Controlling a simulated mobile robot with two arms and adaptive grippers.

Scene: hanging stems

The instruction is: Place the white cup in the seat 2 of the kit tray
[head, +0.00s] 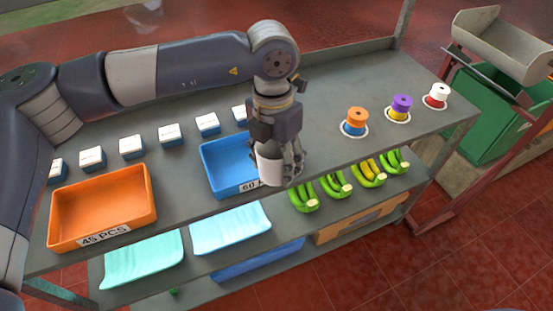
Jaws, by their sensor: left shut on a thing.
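My left gripper (283,165) comes in from the left, points down, and is shut on the white cup (268,168). The cup shows as a plain white side beside the dark fingers, which hide part of it. It is in front of the right part of the blue tray (212,180) marked "60"; its height above the shelf is hard to tell. No numbered seats are readable, so I cannot tell which thing is the kit tray. My right gripper is not in view.
An orange tray (55,222) marked "45 PCS" stands at left. White-topped boxes (131,146) line the back. Spools (356,121) stand in white rings at right. Bananas (303,195) and shallow trays (230,228) lie on the lower shelf. Bare shelf (325,150) shows right of the gripper.

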